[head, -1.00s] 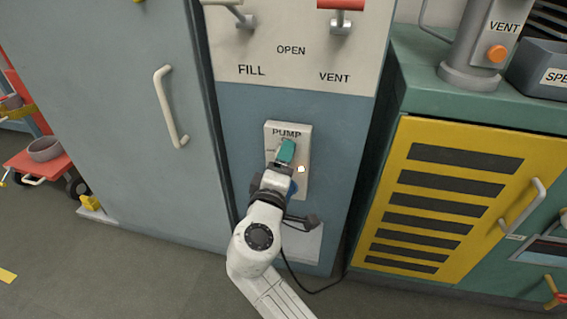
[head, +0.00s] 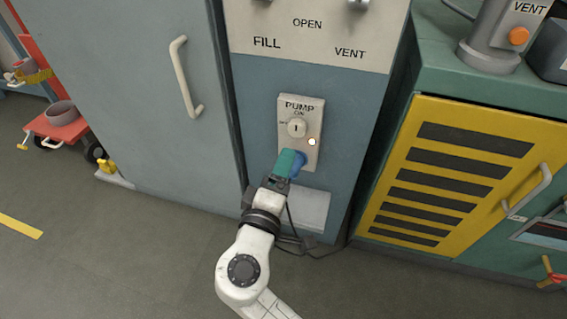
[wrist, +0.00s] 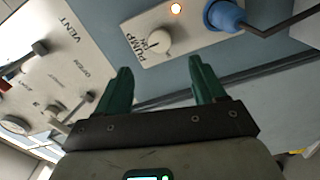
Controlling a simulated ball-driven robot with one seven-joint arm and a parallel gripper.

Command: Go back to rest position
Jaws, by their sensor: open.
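My gripper (head: 289,160) is in front of the blue cabinet, just below the pump switch's knob in the head view. In the wrist view my gripper (wrist: 160,82) shows two green fingers spread apart with nothing between them. The white pump switch plate (head: 312,112) carries a round knob (head: 297,128) and a lit lamp (head: 312,142). The knob also shows in the wrist view (wrist: 157,42), beyond the fingertips and apart from them. A blue plug (head: 299,165) sits at the plate's lower end, partly hidden behind the gripper in the head view.
A grey door with a pale handle (head: 181,78) stands to the left. A yellow vented panel (head: 450,175) on a green bench is to the right. A dark cable (head: 318,255) hangs near my arm. A red cart (head: 58,128) stands far left. Floor is open at lower left.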

